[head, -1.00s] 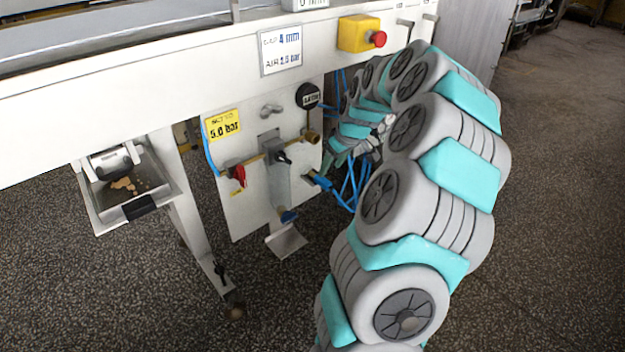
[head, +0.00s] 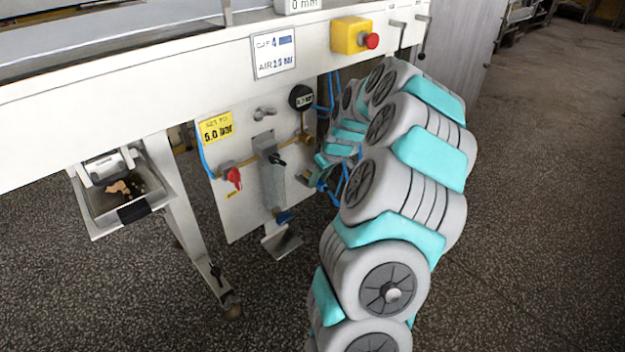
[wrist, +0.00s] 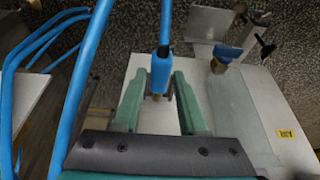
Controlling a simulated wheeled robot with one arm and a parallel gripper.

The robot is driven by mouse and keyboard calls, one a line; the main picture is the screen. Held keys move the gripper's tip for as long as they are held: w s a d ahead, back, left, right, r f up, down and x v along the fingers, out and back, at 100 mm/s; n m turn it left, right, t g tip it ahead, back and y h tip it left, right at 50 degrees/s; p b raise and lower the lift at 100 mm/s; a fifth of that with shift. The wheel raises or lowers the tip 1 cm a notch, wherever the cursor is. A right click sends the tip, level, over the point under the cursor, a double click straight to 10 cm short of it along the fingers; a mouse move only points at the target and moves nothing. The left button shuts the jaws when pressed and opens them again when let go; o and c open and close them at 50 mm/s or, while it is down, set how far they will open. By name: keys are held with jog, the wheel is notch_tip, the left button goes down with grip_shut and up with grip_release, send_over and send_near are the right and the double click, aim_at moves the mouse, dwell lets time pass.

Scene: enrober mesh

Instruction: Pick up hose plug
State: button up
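The hose plug (wrist: 161,70) has a blue body with a brass tip and hangs from a blue hose in the wrist view. My gripper (wrist: 158,82) has two green fingers, one on each side of the plug, with visible gaps between fingers and plug. The fingers are apart and not closed on it. In the head view my gripper (head: 322,163) is beside the right edge of the white air panel, partly hidden by my arm. The plug is hard to make out there.
Loose blue hoses (wrist: 42,50) loop close to my gripper. A yellow emergency-stop box (head: 349,36) is above.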

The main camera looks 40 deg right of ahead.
aim_at(320, 182)
grip_shut()
jog(key=shift+r, duration=0.1)
dwell(0.5)
jog(key=shift+r, duration=1.15)
jog(key=shift+s+r+b, duration=0.35)
jog(key=shift+s+r, duration=0.05)
jog(key=shift+r, duration=0.2)
jog(key=s+a+r+b, duration=0.1)
jog(key=s+a+b, duration=0.15)
jog(key=s, duration=1.15)
jog(key=w+d+r, duration=0.3)
jog(key=w+r, duration=0.1)
jog(key=r, duration=0.4)
jog(key=shift+d+r+b, duration=0.2)
jog(key=shift+b, duration=0.15)
